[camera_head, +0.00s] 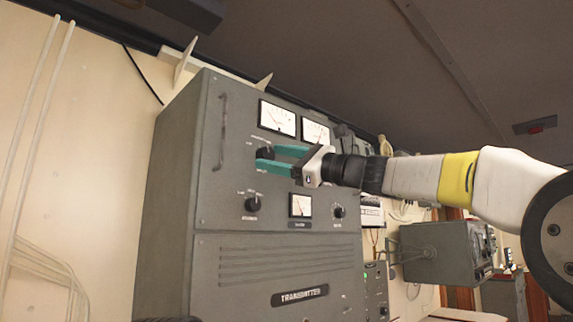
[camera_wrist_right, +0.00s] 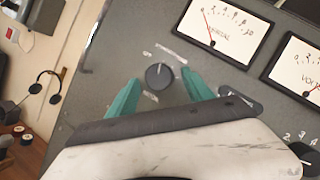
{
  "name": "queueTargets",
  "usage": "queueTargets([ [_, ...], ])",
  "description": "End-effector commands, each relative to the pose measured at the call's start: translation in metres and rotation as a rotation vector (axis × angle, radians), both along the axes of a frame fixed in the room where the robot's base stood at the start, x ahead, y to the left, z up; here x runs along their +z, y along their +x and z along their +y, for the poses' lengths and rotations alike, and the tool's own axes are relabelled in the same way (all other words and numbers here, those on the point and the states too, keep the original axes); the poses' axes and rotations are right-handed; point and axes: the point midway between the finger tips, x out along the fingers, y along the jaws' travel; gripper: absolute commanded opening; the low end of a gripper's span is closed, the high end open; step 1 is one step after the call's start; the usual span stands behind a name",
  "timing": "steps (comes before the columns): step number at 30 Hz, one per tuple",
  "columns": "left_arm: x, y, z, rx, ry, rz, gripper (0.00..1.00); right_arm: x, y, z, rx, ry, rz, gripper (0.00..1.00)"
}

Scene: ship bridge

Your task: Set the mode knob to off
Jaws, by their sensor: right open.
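A round black knob (camera_wrist_right: 158,76) with a pale pointer line sits on the grey transmitter panel, with small labels around it. One label at its upper left looks like "off", and the pointer looks turned roughly up in the right wrist view. In the head view the knob (camera_head: 265,153) is below the left upper meter. My right gripper (camera_head: 268,158) is open, its teal fingers reaching toward the panel. In the wrist view its fingers (camera_wrist_right: 161,88) stand on either side of the knob; I cannot tell whether they touch it. My left gripper is not in view.
The transmitter cabinet (camera_head: 220,240) carries two upper meters (camera_head: 277,118), a lower meter (camera_head: 300,205), a lower left knob (camera_head: 252,204) and a small right knob (camera_head: 339,212). A handle (camera_head: 221,130) stands out at its left edge. Another grey unit (camera_head: 435,250) is at the right.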

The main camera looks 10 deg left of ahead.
Motion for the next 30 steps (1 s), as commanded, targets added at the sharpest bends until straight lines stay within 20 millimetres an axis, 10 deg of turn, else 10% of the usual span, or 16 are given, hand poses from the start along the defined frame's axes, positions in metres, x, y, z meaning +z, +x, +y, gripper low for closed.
queueTargets([
  [5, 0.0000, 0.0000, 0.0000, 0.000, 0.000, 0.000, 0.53, -0.0001, -0.0001, -0.0002, 0.000, 0.000, 0.000, 0.58],
  [14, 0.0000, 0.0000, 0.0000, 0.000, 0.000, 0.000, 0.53, -0.0002, -0.0002, -0.0003, 0.000, 0.000, -0.001, 0.00],
  [30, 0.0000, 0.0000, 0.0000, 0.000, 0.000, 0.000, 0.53, 0.0017, 0.0018, -0.0015, -0.001, -0.112, -0.143, 0.00],
])
